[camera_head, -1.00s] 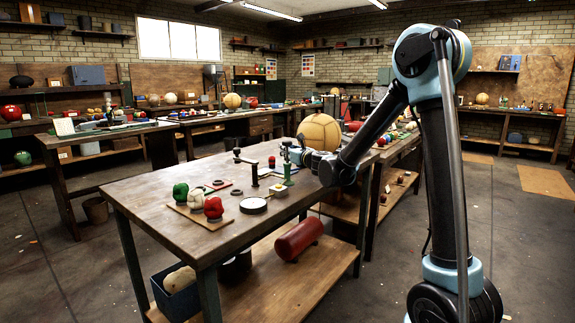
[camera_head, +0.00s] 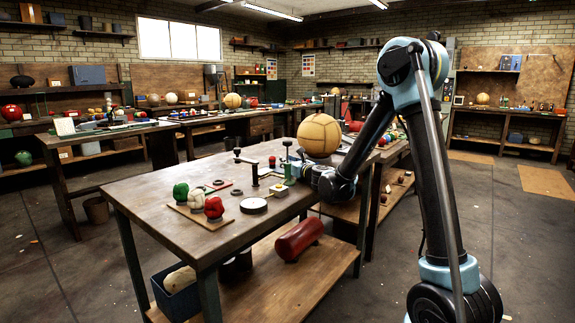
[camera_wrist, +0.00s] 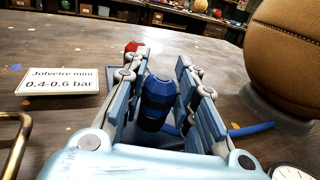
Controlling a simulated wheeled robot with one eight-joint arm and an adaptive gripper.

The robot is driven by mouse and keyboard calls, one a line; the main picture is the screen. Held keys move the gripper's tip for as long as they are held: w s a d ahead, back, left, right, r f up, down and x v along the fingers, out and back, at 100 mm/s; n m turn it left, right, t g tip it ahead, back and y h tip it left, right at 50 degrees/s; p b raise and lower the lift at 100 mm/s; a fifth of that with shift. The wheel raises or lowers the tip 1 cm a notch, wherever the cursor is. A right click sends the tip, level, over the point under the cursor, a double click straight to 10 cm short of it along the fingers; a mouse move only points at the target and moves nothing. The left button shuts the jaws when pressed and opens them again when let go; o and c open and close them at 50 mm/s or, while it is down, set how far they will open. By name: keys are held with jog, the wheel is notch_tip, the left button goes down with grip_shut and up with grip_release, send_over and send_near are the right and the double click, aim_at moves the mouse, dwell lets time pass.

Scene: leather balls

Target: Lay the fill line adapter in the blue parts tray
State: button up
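The wrist view shows a dark blue and black fitting (camera_wrist: 158,98), which looks like the fill line adapter. It stands between the two fingers of my gripper (camera_wrist: 160,66). The fingers are apart, with a gap visible on the right side of the fitting, so my gripper looks open around it. A blue hose (camera_wrist: 250,129) lies to the right, partly hidden by the right finger. In the head view my gripper (camera_head: 308,174) is low at the right end of the near bench, and the fitting cannot be made out. I cannot identify the blue parts tray for sure.
A big tan leather ball (camera_head: 319,135) stands close to my gripper, at right in the wrist view (camera_wrist: 287,55). A pressure card (camera_wrist: 58,81) and brass handle (camera_wrist: 15,140) are at left. A blue bin (camera_head: 180,300) is on the lower shelf.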

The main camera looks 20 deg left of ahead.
jog(key=shift+o, duration=0.9)
jog(key=v, duration=1.2)
jog(key=shift+d+r, duration=0.1)
